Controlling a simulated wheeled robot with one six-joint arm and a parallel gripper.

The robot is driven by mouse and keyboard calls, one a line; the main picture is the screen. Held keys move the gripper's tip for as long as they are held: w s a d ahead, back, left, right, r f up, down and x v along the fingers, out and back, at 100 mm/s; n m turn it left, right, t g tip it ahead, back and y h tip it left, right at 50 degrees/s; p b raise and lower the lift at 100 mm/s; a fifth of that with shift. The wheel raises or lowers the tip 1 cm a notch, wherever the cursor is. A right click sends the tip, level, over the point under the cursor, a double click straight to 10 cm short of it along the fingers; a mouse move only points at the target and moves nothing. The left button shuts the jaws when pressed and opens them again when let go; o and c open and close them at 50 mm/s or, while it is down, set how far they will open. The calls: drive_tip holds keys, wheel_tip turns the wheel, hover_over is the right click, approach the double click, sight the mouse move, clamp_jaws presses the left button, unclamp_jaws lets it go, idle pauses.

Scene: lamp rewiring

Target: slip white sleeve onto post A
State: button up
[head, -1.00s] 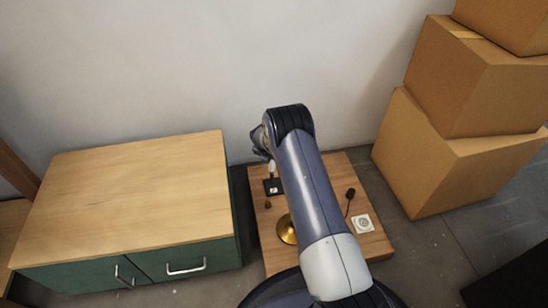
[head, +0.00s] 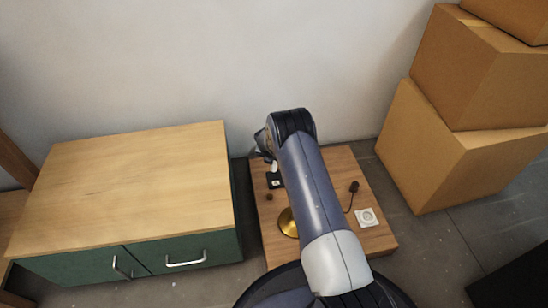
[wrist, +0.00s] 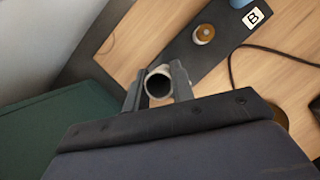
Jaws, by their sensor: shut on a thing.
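My gripper (wrist: 156,90) is shut on the white sleeve (wrist: 150,74), which shows in the wrist view as a short pale tube with a dark open end, gripped from both sides. In the head view the sleeve is a small pale patch (head: 274,167) at the far edge of the black terminal strip (head: 275,181), partly hidden by my arm. The strip (wrist: 190,50) also shows beyond the fingers in the wrist view, with a B label (wrist: 254,17) and a brass-ringed post (wrist: 203,33). I see no A label. I cannot tell whether the sleeve touches a post.
The wooden board (head: 343,165) also carries a brass disc (head: 286,222), a white square plate (head: 367,217) and a black corded part (head: 353,187). A blue piece (wrist: 240,3) is near the B label. A green cabinet (head: 190,247) stands left, cardboard boxes (head: 435,150) right.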

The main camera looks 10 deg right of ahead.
sight(274, 165)
wheel_tip(274, 165, down, 2)
drive_tip(key=shift+f+b, duration=0.25)
drive_tip(key=shift+b, duration=0.25)
drive_tip(key=shift+f, duration=0.8)
drive_tip(key=shift+f, duration=0.2)
drive_tip(key=o, duration=1)
drive_tip(key=p+v, duration=0.5)
drive_tip(key=v, duration=0.6)
drive_tip(key=shift+f, duration=0.15)
